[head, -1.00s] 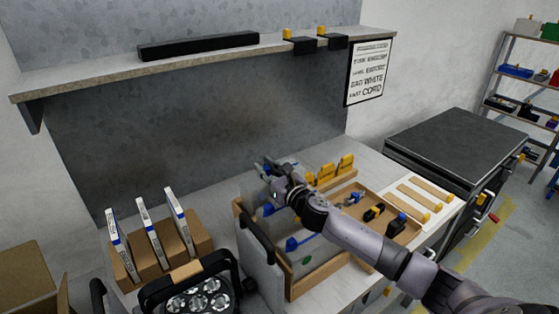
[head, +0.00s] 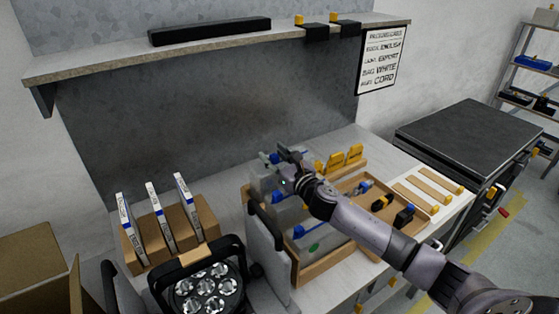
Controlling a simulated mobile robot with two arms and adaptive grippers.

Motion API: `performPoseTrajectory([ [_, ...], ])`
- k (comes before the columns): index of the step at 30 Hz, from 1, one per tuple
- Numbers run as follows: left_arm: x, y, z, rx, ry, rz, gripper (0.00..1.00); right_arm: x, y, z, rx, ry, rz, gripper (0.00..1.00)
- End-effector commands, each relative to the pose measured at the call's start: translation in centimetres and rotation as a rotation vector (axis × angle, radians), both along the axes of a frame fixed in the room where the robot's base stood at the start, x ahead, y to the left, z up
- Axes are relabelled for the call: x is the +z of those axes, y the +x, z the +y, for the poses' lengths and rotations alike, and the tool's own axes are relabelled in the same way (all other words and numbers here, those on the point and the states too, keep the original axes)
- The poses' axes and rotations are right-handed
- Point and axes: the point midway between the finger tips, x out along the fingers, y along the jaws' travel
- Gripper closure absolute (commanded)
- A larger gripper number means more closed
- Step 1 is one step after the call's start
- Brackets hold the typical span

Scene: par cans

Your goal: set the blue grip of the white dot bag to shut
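Several grey, see-through bags with blue grips stand in a row in a wooden tray (head: 313,275). The front bag (head: 322,252) has a green dot and a blue grip (head: 299,231). A middle bag (head: 287,213) has a blue grip (head: 279,196). The back bag (head: 261,181) is partly covered by my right gripper; a blue part (head: 274,158) shows beside the fingers. I cannot make out a white dot for certain. My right gripper (head: 283,157) is over the back bag; its finger opening is too small to judge. My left gripper is out of view.
A par can lamp (head: 206,287) stands at the front. White-and-blue boxes stand in a cardboard holder (head: 178,240) at left. Yellow-tagged pieces (head: 355,153) and connectors (head: 404,215) lie right of the bags. A shelf (head: 222,51) overhangs behind, and a printed sign (head: 383,58) hangs there.

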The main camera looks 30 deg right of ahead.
Motion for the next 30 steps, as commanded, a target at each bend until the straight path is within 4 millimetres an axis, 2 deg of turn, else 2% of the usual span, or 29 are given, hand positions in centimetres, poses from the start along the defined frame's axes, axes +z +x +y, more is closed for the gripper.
performPoseTrajectory([
  [5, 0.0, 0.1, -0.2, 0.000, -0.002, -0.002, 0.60, -0.2, -1.8, -0.2, -0.001, 0.000, 0.004, 0.60],
  [18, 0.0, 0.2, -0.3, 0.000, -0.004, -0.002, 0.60, -0.2, -9.4, -0.7, 0.001, 0.000, 0.004, 0.60],
  [24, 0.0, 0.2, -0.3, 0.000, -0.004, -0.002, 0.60, -0.1, -11.3, -0.9, 0.000, 0.000, 0.003, 0.60],
  [30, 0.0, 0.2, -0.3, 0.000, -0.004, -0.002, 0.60, 0.0, -11.8, -0.9, 0.000, 0.000, 0.001, 0.60],
])
